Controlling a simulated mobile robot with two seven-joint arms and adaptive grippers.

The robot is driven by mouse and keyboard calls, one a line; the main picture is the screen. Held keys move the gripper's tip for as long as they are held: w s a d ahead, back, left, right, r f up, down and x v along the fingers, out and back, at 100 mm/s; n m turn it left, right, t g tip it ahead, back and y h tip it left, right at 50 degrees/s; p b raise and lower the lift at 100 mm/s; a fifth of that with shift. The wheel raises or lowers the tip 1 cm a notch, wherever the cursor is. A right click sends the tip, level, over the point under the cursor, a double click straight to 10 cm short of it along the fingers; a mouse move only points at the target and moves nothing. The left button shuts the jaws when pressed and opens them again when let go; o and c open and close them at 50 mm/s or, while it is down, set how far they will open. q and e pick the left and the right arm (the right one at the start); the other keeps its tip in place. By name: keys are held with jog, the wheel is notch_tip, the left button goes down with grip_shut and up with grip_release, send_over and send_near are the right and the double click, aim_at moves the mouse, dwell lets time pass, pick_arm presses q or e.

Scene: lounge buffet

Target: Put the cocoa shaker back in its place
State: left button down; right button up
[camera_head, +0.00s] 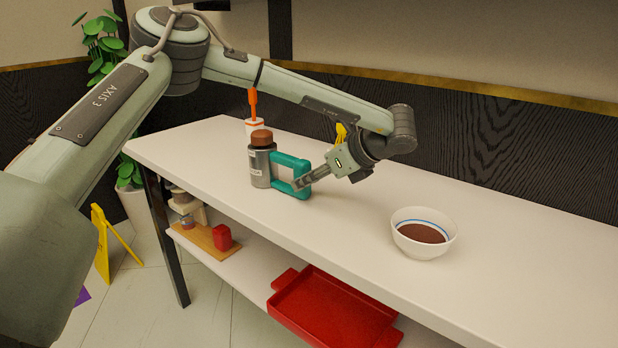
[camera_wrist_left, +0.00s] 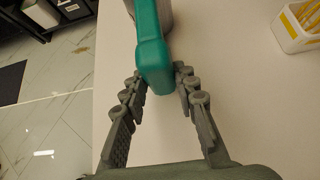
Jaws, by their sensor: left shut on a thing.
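The cocoa shaker (camera_head: 261,170) is a metal cylinder with a brown top and a teal handle (camera_head: 292,172). It stands upright on the white buffet top, near its far left end. My left gripper (camera_head: 300,183) is shut on the teal handle from the right side. In the left wrist view the handle (camera_wrist_left: 153,50) lies between the two fingers (camera_wrist_left: 160,82), and the shaker body is mostly cut off at the top. A white bowl (camera_head: 423,234) with brown powder stands on the counter to the right. My right gripper is not in view.
A white box with yellow sticks (camera_wrist_left: 298,28) is right of the handle in the wrist view. A red tray (camera_head: 333,308) lies on the lower shelf. The counter between shaker and bowl is clear.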

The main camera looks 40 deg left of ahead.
pick_arm(q)
jog(key=shift+f, duration=0.1)
jog(key=c, duration=1.4)
grip_release()
jog(key=shift+o, duration=1.1)
jog(key=shift+r, duration=0.25)
jog(key=b+v, duration=0.1)
jog(key=v, duration=1)
jog(key=shift+d+r, duration=0.2)
jog(key=shift+d, duration=0.2)
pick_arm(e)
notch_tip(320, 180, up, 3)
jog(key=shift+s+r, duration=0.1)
